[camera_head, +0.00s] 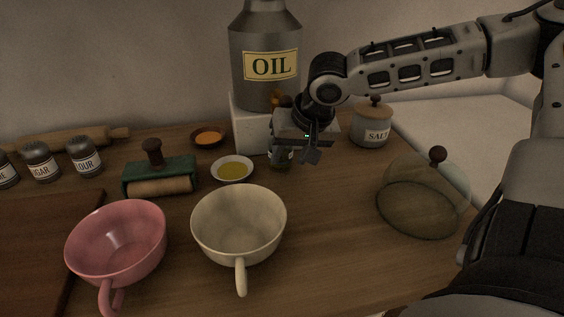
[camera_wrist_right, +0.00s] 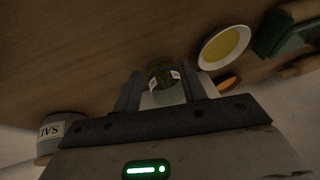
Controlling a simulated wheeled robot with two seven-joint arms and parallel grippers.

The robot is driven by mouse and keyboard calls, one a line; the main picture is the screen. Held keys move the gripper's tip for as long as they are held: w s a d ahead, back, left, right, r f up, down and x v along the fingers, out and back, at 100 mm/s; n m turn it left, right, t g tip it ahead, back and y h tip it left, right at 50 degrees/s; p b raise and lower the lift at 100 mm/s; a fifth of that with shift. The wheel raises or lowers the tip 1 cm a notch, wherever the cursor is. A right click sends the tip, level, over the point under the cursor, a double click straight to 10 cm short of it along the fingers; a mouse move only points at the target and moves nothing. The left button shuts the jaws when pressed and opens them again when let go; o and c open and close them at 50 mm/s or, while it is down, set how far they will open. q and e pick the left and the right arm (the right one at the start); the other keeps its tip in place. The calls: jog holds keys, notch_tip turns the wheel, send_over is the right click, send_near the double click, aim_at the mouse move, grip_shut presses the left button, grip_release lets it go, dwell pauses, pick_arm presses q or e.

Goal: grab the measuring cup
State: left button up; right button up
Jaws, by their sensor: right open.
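Two large cups with handles stand on the wooden counter: a pink one (camera_head: 117,240) at the lower left and a cream one (camera_head: 240,222) to its right. No measuring marks show on either, so I cannot tell which is the measuring cup. My right gripper (camera_head: 300,150) is open above the counter, behind and to the right of the cream cup, apart from both cups. In the right wrist view a small dark bottle (camera_wrist_right: 162,74) shows between the fingers (camera_wrist_right: 160,88), with no clear contact. The gripper partly hides this bottle in the head view. My left gripper is out of view.
A salt jar (camera_head: 371,125) and a glass dome (camera_head: 422,195) stand at right. An oil dish (camera_head: 232,170), orange spice bowl (camera_head: 209,136) and green roller (camera_head: 160,177) lie behind the cups.

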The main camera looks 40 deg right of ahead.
jog(key=shift+x, duration=1.15)
grip_shut()
jog(key=shift+r, duration=0.2)
